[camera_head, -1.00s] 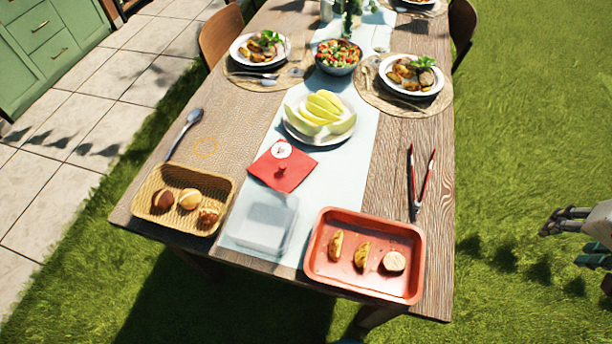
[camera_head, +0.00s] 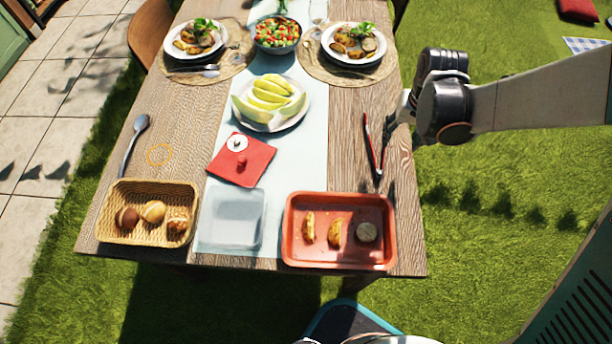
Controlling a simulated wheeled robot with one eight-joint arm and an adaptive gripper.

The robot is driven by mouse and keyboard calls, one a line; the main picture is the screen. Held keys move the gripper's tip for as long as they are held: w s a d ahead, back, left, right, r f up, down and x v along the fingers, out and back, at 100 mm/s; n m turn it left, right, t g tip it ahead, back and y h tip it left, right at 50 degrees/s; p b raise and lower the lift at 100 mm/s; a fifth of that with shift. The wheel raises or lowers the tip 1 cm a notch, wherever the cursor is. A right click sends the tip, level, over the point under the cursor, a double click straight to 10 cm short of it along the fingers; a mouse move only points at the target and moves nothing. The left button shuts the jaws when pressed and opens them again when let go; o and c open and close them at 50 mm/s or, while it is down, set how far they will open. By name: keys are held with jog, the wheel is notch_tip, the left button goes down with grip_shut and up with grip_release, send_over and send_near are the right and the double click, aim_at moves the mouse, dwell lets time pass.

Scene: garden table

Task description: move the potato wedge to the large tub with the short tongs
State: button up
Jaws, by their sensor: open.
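Short red-handled tongs (camera_head: 372,150) lie on the right side of the wooden table, above the tray. My gripper (camera_head: 392,128) is at the table's right edge, just right of the tongs; its open fingers point toward them and hold nothing, and I cannot tell whether they touch.
A wicker basket (camera_head: 150,240) with bread rolls stands at the near left. A spoon (camera_head: 135,140), a red cloth (camera_head: 240,160) and a plate of melon slices (camera_head: 270,104) lie further back. Two set plates and a salad bowl (camera_head: 275,34) fill the far end.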

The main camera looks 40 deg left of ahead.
aim_at(377, 153)
jog(key=shift+n, duration=0.5)
jog(key=a, duration=0.2)
jog(key=a+f, duration=0.1)
jog(key=a, duration=0.1)
jog(key=shift+s+f, duration=0.15)
jog(key=shift+s, duration=0.05)
jog(key=shift+f, duration=0.1)
jog(key=f+b, duration=0.2)
jog(key=f, duration=0.1)
jog(key=f+b, duration=0.2)
jog(key=f, duration=0.1)
jog(key=f+b, duration=0.2)
jog(key=shift+w+a+f, duration=0.2)
jog(key=shift+w+f, duration=0.2)
jog(key=c, duration=0.7)
